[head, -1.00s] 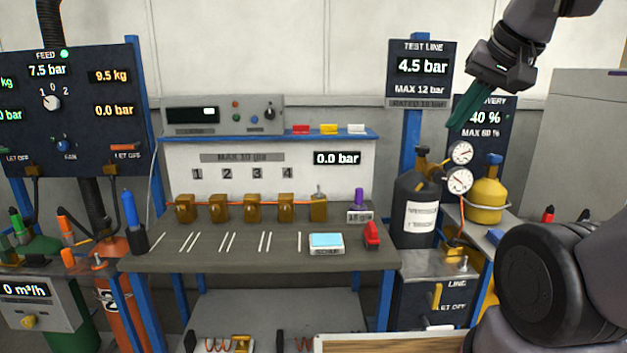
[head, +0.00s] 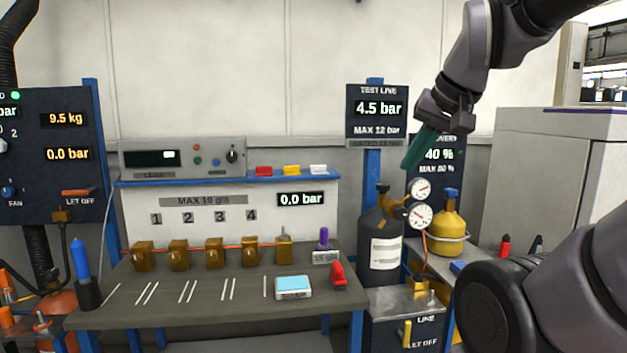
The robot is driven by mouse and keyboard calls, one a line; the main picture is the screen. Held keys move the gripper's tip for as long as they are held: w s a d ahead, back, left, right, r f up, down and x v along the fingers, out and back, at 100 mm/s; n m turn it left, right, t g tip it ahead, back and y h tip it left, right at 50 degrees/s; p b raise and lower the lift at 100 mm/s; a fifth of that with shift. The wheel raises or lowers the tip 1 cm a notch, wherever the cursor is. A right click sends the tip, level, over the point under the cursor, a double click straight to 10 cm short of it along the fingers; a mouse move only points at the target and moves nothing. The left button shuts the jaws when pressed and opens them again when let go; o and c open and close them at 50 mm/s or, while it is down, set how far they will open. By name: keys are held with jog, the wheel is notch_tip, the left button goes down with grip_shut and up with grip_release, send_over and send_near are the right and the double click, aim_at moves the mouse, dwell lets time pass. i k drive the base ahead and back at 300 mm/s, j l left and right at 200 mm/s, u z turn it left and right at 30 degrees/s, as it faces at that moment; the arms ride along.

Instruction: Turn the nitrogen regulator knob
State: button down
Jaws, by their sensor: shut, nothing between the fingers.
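The nitrogen regulator (head: 395,206) appears to be the brass fitting on top of the dark grey cylinder (head: 381,254) at right of centre. Two round white gauges, an upper one (head: 421,189) and a lower one (head: 419,216), sit at its right side. I cannot clearly make out the knob among the small brass and dark parts. My gripper (head: 407,166) has teal fingers, shut and empty. It points down and left, and in the picture its tips are just above the gauges and the cylinder top. I cannot tell the depth gap.
The test line panel (head: 377,108) reads 4.5 bar, MAX 12 bar. A yellow cylinder (head: 446,228) stands right of the gauges, before a recovery panel (head: 440,172) partly covered by my fingers. The workbench (head: 200,300) with several brass blocks is at left. A grey cabinet (head: 545,165) is at right.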

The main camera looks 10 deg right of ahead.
aim_at(400, 213)
jog(key=i+j+z, duration=0.15)
jog(key=j, duration=0.2)
jog(key=i+j+z, duration=0.15)
jog(key=j, duration=0.15)
jog(key=i+j+z, duration=0.15)
jog(key=j, duration=0.2)
jog(key=j+z, duration=0.15)
jog(key=j, duration=0.2)
